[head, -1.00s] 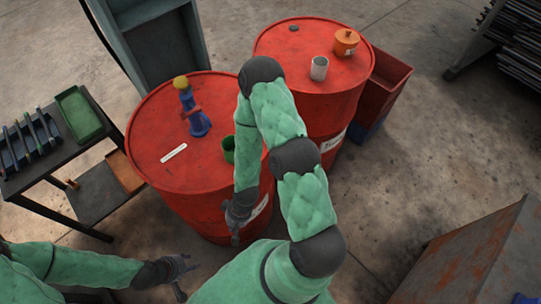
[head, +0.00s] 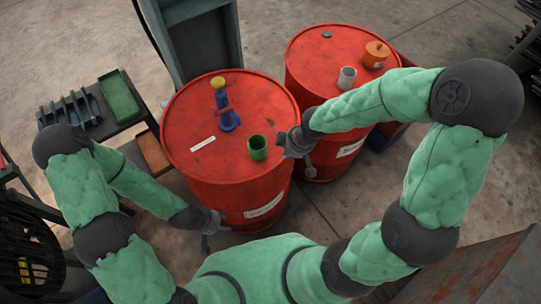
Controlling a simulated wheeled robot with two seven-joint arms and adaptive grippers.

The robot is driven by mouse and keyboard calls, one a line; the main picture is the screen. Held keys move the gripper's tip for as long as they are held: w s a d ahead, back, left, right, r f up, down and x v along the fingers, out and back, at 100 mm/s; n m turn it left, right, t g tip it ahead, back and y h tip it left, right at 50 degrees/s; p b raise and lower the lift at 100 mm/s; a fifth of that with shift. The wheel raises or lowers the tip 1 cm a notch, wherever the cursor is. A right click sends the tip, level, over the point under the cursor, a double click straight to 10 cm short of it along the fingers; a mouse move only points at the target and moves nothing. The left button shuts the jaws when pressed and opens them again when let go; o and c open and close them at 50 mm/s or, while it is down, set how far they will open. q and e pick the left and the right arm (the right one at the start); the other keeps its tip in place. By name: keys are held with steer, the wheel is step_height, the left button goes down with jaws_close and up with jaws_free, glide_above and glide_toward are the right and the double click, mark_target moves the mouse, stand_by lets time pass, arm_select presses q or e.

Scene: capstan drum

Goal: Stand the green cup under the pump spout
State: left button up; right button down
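The green cup (head: 258,149) stands upright on top of the left red drum (head: 185,165), near its right front edge. The pump (head: 229,119) stands on the same drum, behind and left of the cup, with a blue body, a yellow top and a red part at its middle. The cup is apart from the pump. My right gripper (head: 295,156) is at the drum's right edge, just right of the cup, its fingers apart and empty. My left gripper (head: 217,237) is low at the drum's front side, away from the cup, its fingers apart and empty.
A white strip (head: 203,144) lies on the drum left of the cup. A second red drum (head: 312,50) at the right carries a grey cup (head: 347,78) and an orange pot (head: 376,54). A dark rack table with a green tray (head: 119,97) stands at the left.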

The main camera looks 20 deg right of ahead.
mark_target(253, 147)
steer(key=b+x, duration=0.5)
steer(key=x, duration=0.4)
steer(key=shift+w+f, duration=0.1)
steer(key=shift+f, duration=0.25)
steer(key=shift+w+a, duration=1)
steer(key=shift+w, duration=0.15)
steer(key=shift+w+a, duration=0.35)
steer(key=shift+w, duration=0.05)
steer(key=w+a, duration=0.5)
steer(key=shift+w, duration=0.25)
steer(key=shift+d, duration=0.15)
